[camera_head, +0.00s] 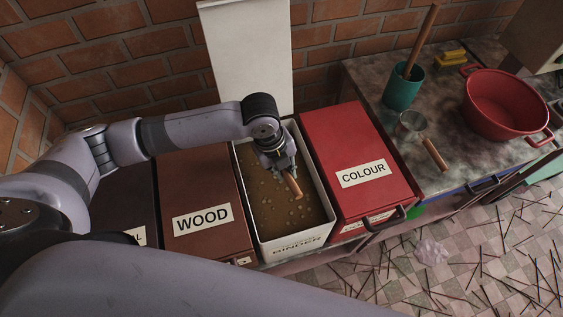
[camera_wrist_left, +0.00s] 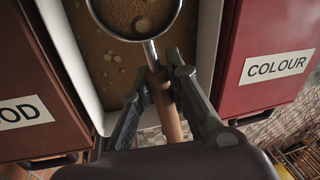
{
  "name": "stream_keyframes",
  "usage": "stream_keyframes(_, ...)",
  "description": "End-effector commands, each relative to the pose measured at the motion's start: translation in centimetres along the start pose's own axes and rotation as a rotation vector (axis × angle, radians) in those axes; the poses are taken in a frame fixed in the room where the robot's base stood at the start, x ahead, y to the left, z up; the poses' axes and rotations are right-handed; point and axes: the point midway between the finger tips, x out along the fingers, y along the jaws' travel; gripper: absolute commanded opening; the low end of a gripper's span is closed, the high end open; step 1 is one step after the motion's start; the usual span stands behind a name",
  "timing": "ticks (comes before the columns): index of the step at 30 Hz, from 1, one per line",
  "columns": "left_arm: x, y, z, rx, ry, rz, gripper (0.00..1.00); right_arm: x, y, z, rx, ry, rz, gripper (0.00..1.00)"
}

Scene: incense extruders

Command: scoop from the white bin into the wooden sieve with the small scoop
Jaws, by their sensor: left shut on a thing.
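The white bin (camera_head: 328,215) is open and holds brown powder with pale lumps. Its front label reads as BINDER. My left gripper (camera_head: 284,168) is over the bin, pointing down, shut on the wooden handle (camera_head: 293,186) of the small scoop. In the left wrist view the scoop's round metal rim (camera_wrist_left: 149,38) is over the brown powder, with its handle (camera_wrist_left: 166,108) between my fingers. Brown material with lumps shows inside the rim; I cannot tell whether it lies in the scoop. No wooden sieve is clearly seen. My right gripper is out of view.
A shut red COLOUR bin (camera_head: 343,140) stands right of the white bin, a brown WOOD bin (camera_head: 190,170) left. A white panel (camera_head: 248,60) stands behind. The worktop holds a teal cup (camera_head: 402,90), a round metal tool (camera_head: 412,121) and a red basin (camera_head: 503,107).

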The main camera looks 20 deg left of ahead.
Motion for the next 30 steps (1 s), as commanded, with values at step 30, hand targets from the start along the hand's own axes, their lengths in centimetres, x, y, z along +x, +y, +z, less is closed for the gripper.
stream_keyframes(30,-4.1,-0.8,-9.2,0.013,-0.063,0.0,0.0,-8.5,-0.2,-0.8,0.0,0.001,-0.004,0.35)
